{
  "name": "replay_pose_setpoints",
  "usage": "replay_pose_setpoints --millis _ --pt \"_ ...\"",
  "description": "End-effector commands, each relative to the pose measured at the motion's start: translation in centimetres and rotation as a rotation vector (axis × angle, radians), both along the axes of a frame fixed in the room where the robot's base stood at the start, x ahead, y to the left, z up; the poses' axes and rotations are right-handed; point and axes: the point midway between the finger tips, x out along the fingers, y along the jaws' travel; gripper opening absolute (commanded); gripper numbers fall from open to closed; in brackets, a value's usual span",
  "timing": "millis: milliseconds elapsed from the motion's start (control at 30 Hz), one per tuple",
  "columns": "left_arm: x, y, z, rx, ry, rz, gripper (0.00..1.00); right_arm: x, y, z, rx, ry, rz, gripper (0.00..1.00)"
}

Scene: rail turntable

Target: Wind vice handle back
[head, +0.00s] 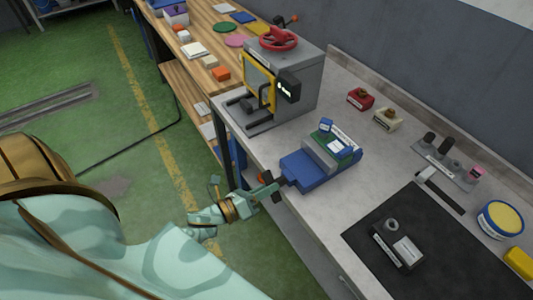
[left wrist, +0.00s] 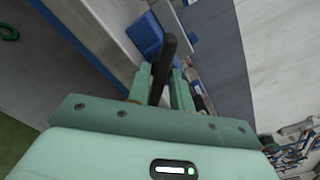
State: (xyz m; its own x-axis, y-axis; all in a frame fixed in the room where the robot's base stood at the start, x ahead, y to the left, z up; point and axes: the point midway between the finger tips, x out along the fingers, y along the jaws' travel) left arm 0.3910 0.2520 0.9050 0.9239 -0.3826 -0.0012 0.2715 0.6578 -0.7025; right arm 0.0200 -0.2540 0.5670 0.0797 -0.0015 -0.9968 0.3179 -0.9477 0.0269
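The blue vice (head: 302,168) stands at the front edge of the grey bench, with a green-and-white labelled piece (head: 332,142) at its jaws. Its dark handle is at the front end, over the bench edge, largely covered by my gripper in the head view. My left gripper (head: 266,190) is at this handle. In the left wrist view the dark handle bar (left wrist: 166,62) stands between the two green fingers of my left gripper (left wrist: 161,88), slightly tilted. The fingers appear closed about it. My right gripper is not in view.
A grey machine with a red handwheel (head: 278,38) stands behind the vice. A black mat (head: 370,262) bears a small block (head: 408,250). Red (head: 360,98) and cream (head: 387,119) blocks and a blue-and-yellow tin (head: 500,219) lie along the bench. Green floor is open at left.

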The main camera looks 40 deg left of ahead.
Motion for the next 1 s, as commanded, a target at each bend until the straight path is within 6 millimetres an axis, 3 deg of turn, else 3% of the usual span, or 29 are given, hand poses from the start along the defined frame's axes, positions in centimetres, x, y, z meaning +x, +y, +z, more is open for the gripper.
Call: replay_pose_setpoints --millis 33,67,533,1000 --pt "0.0 0.0 0.0 0.000 0.000 0.000 0.07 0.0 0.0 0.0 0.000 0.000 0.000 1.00" --pt "0.0 0.0 0.0 0.000 0.000 0.000 0.00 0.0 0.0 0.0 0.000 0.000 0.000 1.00" --pt "0.0 0.0 0.1 -0.063 0.025 0.001 0.00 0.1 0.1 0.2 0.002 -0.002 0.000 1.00" --pt "0.0 0.1 0.1 -0.414 0.171 0.000 0.00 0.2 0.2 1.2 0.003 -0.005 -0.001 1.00"
